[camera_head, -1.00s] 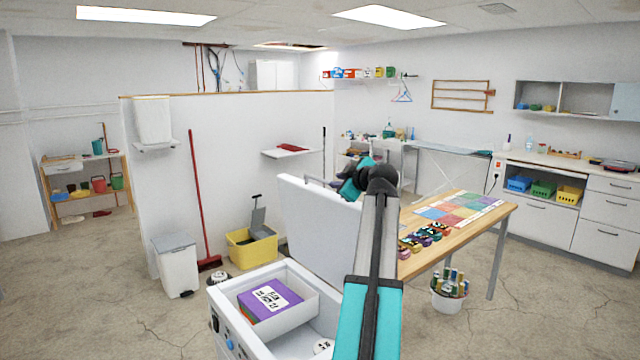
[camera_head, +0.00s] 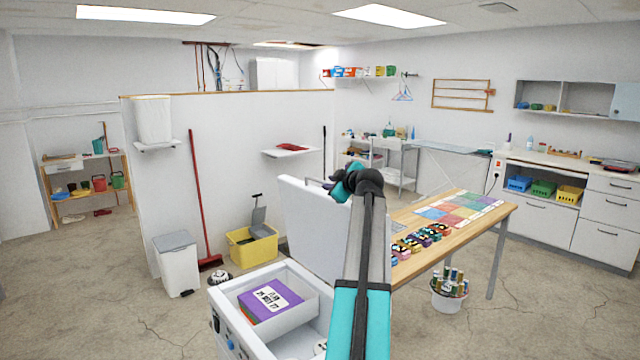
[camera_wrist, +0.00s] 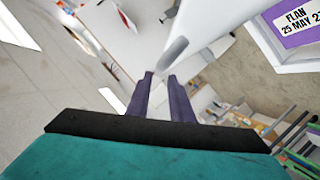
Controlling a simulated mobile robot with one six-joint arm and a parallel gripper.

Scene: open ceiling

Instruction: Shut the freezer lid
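The white chest freezer (camera_head: 222,310) stands at the bottom centre of the head view. Its white lid (camera_head: 308,225) is raised, close to upright, at the freezer's back. In the wrist view the lid (camera_wrist: 215,22) runs from the top edge down toward the fingers, with a grey end near the fingertips. My gripper (camera_wrist: 160,76) has its two dark fingers a small gap apart, with nothing clearly held. In the head view my arm crosses the lid's right side and hides the fingertips, near the lid's top edge. I cannot tell whether they touch it.
A yellow tub (camera_head: 250,247) and a bin (camera_head: 177,265) stand behind left.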

